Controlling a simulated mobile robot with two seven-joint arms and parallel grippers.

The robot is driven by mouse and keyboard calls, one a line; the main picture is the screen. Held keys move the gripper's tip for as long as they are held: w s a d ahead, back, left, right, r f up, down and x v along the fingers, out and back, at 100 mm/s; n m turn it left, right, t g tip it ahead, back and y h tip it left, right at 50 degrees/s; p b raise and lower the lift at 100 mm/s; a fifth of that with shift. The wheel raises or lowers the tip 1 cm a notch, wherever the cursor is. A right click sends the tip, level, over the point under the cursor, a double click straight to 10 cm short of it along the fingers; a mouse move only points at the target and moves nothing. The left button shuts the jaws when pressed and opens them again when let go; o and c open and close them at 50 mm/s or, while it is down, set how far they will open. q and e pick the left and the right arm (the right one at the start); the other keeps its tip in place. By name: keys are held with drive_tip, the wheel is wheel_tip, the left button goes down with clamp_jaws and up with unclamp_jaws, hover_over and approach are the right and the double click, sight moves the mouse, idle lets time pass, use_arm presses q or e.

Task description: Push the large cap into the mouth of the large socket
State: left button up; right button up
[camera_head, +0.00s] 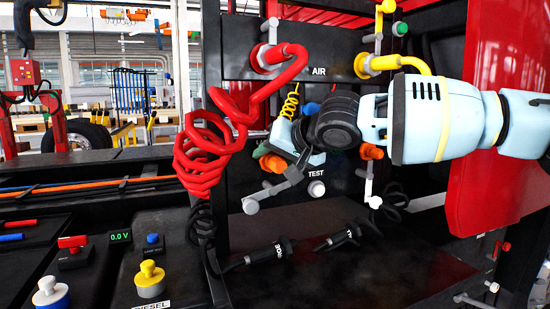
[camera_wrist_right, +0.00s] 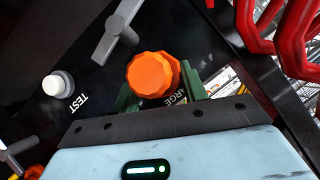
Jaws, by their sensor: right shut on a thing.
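The orange large cap (camera_head: 273,163) is between the green fingertips of my right gripper (camera_head: 268,154), close to the dark panel in the head view. In the right wrist view the faceted orange cap (camera_wrist_right: 153,75) sits between the green fingers (camera_wrist_right: 160,92), which are shut on it. A partly covered label ending in "ARGE" shows beside it. The large socket's mouth is hidden behind the cap and gripper, so I cannot tell whether the cap is in it or in front of it. My left gripper is not in view.
A grey lever (camera_head: 275,186) and a pale TEST button (camera_head: 316,188) are close below the gripper. A coiled red hose (camera_head: 205,155) hangs to the left. Another orange part (camera_head: 371,152) shows under my right arm. A red panel (camera_head: 487,120) stands at right.

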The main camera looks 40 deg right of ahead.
drive_tip(key=shift+w+r, duration=0.1)
idle(0.3)
drive_tip(key=o, duration=1.1)
drive_tip(key=shift+w, duration=0.1)
drive_tip(key=shift+o, duration=0.2)
drive_tip(key=v, duration=0.8)
drive_tip(key=shift+f, duration=0.25)
